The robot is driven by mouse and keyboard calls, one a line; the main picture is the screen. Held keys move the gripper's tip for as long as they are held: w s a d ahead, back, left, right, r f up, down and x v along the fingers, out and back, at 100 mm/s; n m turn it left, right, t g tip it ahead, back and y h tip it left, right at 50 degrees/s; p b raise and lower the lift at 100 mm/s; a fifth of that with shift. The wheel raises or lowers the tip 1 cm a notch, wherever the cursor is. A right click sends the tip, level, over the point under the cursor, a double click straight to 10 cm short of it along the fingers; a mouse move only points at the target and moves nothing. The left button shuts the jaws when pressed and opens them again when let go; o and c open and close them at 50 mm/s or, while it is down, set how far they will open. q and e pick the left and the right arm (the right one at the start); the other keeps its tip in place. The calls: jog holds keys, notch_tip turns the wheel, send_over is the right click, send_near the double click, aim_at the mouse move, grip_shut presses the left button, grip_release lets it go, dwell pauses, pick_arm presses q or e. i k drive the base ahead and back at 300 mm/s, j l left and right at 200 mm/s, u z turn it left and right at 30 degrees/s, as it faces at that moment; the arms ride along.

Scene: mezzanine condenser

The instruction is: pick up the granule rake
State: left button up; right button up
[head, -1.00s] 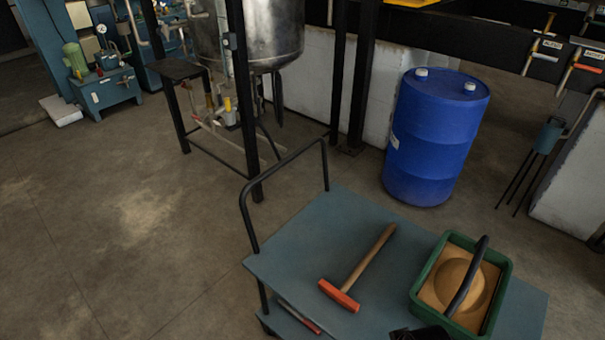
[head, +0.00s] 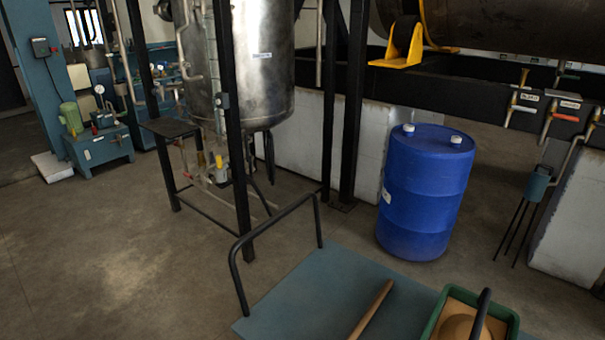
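A wooden-handled tool (head: 372,310) lies on the blue-grey cart top (head: 290,295) at the bottom of the head view. Only its handle shows now; its head is cut off by the lower edge. A second earlier it showed a blocky orange-red head. I cannot tell for sure whether it is the granule rake; nothing else in view is clearly a rake. Neither of my grippers is in view.
A green bin (head: 437,313) with tan contents and a black bar across it sits right of the tool. The cart's black push handle (head: 275,228) rises at its left. A blue drum (head: 425,195) stands behind the cart. Open floor (head: 110,270) lies left.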

aim_at(358, 329)
jog(key=i+j+z, duration=0.2)
jog(key=j, duration=0.2)
jog(key=i+j+z, duration=0.25)
jog(key=j, duration=0.15)
jog(key=j+z, duration=0.2)
jog(key=j, duration=0.2)
jog(key=i+j+z, duration=0.2)
jog(key=j, duration=0.3)
jog(key=k, duration=0.1)
